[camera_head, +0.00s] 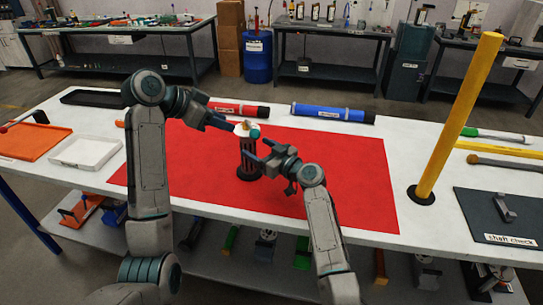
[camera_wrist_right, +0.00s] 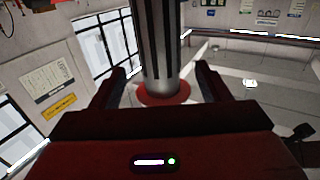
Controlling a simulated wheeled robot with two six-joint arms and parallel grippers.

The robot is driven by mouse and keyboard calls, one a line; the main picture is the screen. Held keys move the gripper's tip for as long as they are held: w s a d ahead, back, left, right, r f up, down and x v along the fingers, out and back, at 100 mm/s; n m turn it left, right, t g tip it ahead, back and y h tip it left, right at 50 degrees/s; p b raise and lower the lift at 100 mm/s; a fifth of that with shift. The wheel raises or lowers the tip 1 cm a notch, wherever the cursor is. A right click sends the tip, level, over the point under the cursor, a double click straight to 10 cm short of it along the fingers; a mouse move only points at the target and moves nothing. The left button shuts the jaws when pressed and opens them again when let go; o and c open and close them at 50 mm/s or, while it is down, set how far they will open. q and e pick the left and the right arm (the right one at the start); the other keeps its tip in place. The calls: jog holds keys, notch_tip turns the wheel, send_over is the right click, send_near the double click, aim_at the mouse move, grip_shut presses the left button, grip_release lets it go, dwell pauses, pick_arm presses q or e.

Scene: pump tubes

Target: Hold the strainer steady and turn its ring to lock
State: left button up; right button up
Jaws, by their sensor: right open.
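The strainer (camera_head: 248,158) is a dark ribbed upright cylinder on the red mat (camera_head: 340,180), with a pale and teal top (camera_head: 247,130). I cannot make out its ring clearly. My left gripper (camera_head: 234,126) reaches in from the left at the strainer's top; whether its fingers touch or close on it is unclear. My right gripper (camera_head: 262,154) is open beside the strainer's body, on its right. In the right wrist view, the ribbed strainer body (camera_wrist_right: 158,45) with a silver band stands between the spread fingers of my right gripper (camera_wrist_right: 162,88), with a gap visible on each side.
A red tube (camera_head: 238,108) and a blue tube (camera_head: 333,113) lie behind the strainer. A yellow post (camera_head: 458,115) stands at the right near a dark board (camera_head: 505,213). White (camera_head: 83,152) and orange (camera_head: 35,142) trays lie at the left. The mat's right part is clear.

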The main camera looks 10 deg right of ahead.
aim_at(253, 146)
jog(key=shift+x, duration=1.85)
